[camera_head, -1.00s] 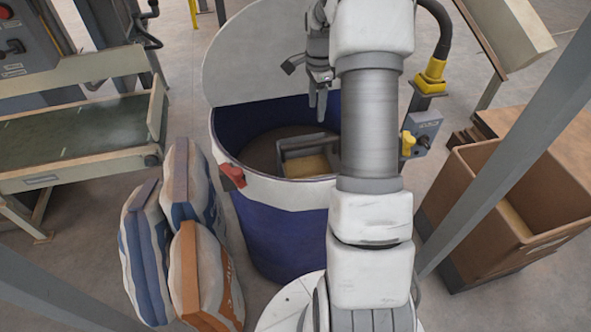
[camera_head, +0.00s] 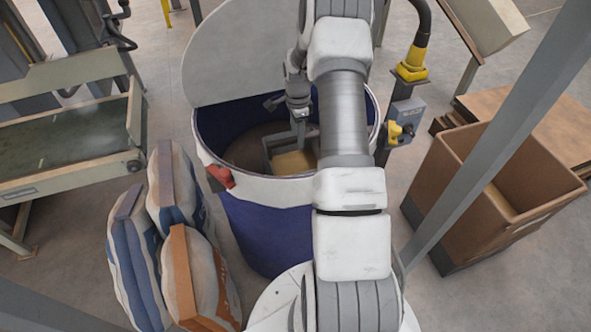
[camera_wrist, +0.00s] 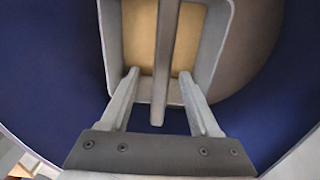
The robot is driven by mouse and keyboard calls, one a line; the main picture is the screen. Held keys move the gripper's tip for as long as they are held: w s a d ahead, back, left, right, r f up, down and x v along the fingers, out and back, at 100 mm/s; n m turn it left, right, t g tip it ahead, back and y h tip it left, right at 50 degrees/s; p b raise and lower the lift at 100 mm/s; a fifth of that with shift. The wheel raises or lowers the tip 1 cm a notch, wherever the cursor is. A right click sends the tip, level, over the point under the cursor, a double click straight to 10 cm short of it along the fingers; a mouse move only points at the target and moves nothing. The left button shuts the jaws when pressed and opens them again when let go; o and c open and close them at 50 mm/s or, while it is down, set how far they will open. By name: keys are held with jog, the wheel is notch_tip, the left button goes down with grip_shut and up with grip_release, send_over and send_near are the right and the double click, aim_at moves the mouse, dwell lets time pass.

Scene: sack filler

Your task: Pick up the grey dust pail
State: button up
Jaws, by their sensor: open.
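The grey dust pail (camera_head: 267,152) is a box-like pail with tan material in it, sitting low inside a blue drum (camera_head: 265,235). In the wrist view the pail (camera_wrist: 218,45) fills the upper middle, and its bar handle runs lengthwise across its opening. My gripper (camera_head: 299,132) reaches down into the drum over the pail. In the wrist view my gripper (camera_wrist: 160,74) is open, one finger on each side of the handle, with gaps between. My arm hides part of the pail's right side in the head view.
The drum's white rim surrounds the gripper, with a raised round lid (camera_head: 240,50) behind and a red clamp (camera_head: 220,176) at left. Several sacks (camera_head: 175,185) stand left of the drum. A brown bin (camera_head: 470,185) and a grey post (camera_head: 490,150) are at right.

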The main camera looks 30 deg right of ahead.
jog(key=f, duration=0.5)
jog(key=shift+w+a+f+p, duration=0.2)
jog(key=shift+p, duration=0.1)
grip_shut()
dwell(1.2)
